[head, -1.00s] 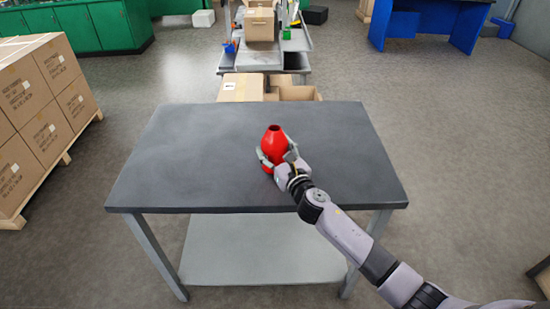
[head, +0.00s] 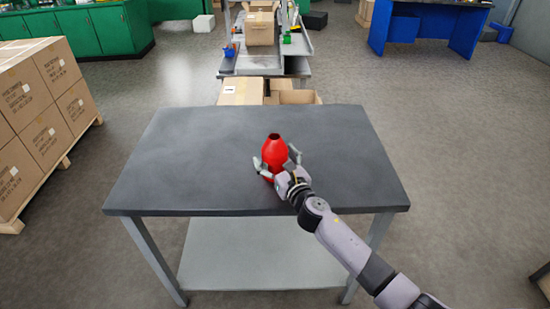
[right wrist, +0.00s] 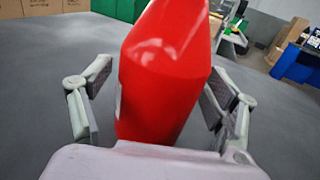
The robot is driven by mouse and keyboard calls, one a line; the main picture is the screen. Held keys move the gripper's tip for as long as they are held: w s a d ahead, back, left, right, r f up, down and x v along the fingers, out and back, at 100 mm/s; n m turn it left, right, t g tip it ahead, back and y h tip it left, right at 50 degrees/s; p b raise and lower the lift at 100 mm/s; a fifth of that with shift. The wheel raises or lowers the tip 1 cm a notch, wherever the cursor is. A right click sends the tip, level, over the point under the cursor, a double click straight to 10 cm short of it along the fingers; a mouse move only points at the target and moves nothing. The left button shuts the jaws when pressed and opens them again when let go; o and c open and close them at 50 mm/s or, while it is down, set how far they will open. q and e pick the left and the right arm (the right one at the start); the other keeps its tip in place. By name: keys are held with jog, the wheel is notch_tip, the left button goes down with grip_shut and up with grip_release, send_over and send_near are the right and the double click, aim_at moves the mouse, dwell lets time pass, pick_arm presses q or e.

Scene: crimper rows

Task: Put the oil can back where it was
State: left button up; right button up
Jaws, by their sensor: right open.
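The red oil can (head: 274,152) stands upright on the grey table (head: 190,150), a little right of its middle. It also fills the middle of the right wrist view (right wrist: 165,75), where it looks tilted with the camera. My right gripper (head: 276,170) is open, with one finger on each side of the can. In the right wrist view the fingers (right wrist: 155,110) stand apart from the can, with a gap seen on the left side. The right fingers sit close to the can's side. My left gripper is not in view.
Cardboard boxes (head: 240,91) stand just behind the table's far edge. A cart (head: 263,65) with a carton is further back. Stacked cartons on a pallet (head: 35,120) stand at the left. The rest of the tabletop is bare.

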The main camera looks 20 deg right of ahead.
jog(key=shift+r, duration=0.15)
jog(key=s, duration=0.4)
jog(key=s+d, duration=0.1)
jog(key=s, duration=0.7)
jog(key=shift+d, duration=0.25)
